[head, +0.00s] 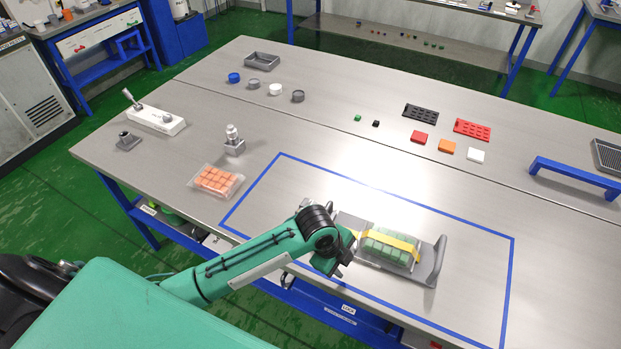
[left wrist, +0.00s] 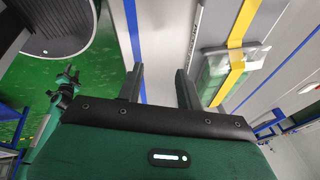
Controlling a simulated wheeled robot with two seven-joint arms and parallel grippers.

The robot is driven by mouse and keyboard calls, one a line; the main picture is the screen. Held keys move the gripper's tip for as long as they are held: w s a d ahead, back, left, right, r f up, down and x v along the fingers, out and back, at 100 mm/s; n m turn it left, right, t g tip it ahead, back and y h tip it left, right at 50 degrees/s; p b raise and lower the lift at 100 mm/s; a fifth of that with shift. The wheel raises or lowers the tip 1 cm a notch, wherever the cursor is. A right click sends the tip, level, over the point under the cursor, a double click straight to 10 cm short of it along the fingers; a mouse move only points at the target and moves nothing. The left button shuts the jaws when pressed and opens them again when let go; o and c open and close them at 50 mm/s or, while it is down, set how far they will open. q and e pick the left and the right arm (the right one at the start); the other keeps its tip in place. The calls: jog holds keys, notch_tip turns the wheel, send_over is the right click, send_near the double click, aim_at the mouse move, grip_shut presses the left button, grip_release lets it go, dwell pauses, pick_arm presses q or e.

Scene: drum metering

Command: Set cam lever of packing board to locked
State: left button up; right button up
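The packing board (head: 347,220) is a grey plate lying inside the blue-taped rectangle, with a raised grey handle (head: 439,262) at its right end. A clear pack of green blocks (head: 388,250) lies on it under a yellow strap (head: 415,244). The strap (left wrist: 237,45) and pack (left wrist: 214,78) also show in the left wrist view. I cannot make out the cam lever; my left gripper covers part of the board's near left side. My left gripper (left wrist: 160,84) is open and empty, beside the board. A dark gripper-like shape (left wrist: 66,86), possibly my right gripper, is too small to read.
A clear bag of orange blocks (head: 215,181) and a metal fitting on a block (head: 234,142) stand left of the tape. A white box with a lever (head: 155,119) is farther left. Small coloured blocks and trays lie behind. A blue bar handle (head: 575,176) stands at right.

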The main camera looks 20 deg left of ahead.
jog(key=shift+d, duration=0.1)
pick_arm(q)
jog(key=w+a+r+m+y, duration=0.1)
jog(key=w+a+r+m, duration=0.2)
jog(key=w+a+m, duration=0.1)
jog(key=w+a+r+m+g+y, duration=0.1)
jog(key=w+a+r+m, duration=0.3)
jog(key=w+a+m, duration=0.1)
jog(key=w+a+r+m+g+y, duration=0.1)
jog(key=w+a+r+m, duration=0.3)
jog(key=a+m, duration=0.1)
jog(key=shift+w+a+r+y, duration=0.1)
jog(key=shift+w+a+y, duration=0.1)
jog(key=shift+a+y, duration=0.1)
pick_arm(e)
jog(key=shift+w+d+r, duration=0.1)
jog(key=shift+w+d, duration=0.05)
jog(key=shift+d, duration=0.05)
